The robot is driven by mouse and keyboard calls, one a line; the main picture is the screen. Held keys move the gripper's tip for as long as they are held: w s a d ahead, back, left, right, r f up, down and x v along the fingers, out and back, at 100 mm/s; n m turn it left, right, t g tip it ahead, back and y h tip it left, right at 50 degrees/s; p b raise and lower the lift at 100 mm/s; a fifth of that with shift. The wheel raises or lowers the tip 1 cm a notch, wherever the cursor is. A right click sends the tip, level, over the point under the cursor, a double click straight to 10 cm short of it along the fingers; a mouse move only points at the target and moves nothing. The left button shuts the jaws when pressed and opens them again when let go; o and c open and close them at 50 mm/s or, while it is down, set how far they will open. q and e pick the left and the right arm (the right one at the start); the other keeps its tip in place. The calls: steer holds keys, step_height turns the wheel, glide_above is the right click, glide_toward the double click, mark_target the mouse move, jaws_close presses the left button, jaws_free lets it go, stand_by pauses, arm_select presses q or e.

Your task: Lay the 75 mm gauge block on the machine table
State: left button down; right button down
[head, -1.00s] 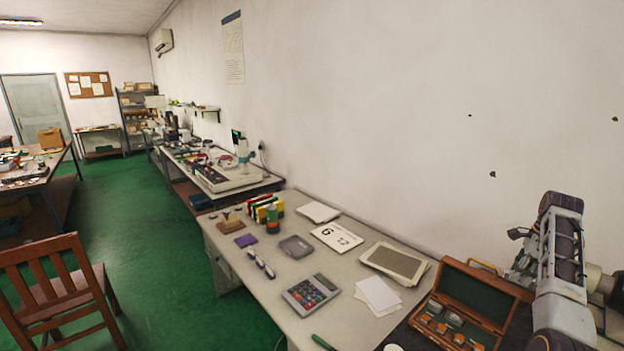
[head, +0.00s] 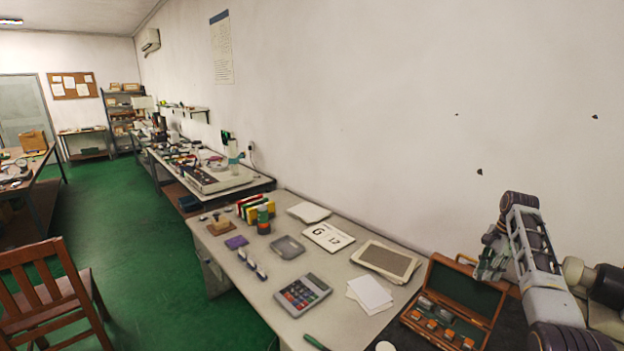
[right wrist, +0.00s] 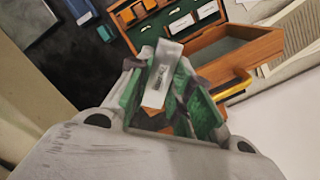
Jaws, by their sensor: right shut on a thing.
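My right gripper (head: 488,264) is at the right of the head view, beside the raised lid of a wooden case. In the right wrist view its green-padded fingers (right wrist: 160,95) are shut on a grey metal gauge block (right wrist: 161,74). The block's size marking is too blurred to read. The block is held up near the open case (right wrist: 245,55). A light-coloured machine with a flat bed (head: 222,180) stands on the farther bench in the head view; I cannot tell for certain that this is the machine table. My left gripper is not in view.
The open wooden case (head: 413,318) holds several pieces in its slots. A wooden chair (head: 45,290) stands on the green floor at left, with open floor beyond.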

steer(key=w+a+r+n+g, duration=0.1)
steer(key=w+a+n, duration=0.1)
steer(key=a+n, duration=0.45)
steer(key=w+a+r+n, duration=0.15)
steer(key=a+n, duration=0.25)
steer(key=a, duration=0.5)
steer(key=s+a+f+n+h+b, duration=0.1)
steer(key=s+a+f+n, duration=0.7)
steer(key=s+a+f, duration=0.9)
steer(key=s+a+b, duration=0.1)
steer(key=a, duration=0.3)
steer(key=shift+s+a+f+n+g+b, duration=0.3)
steer(key=shift+s+f+n+b, duration=0.05)
steer(key=shift+f, duration=0.05)
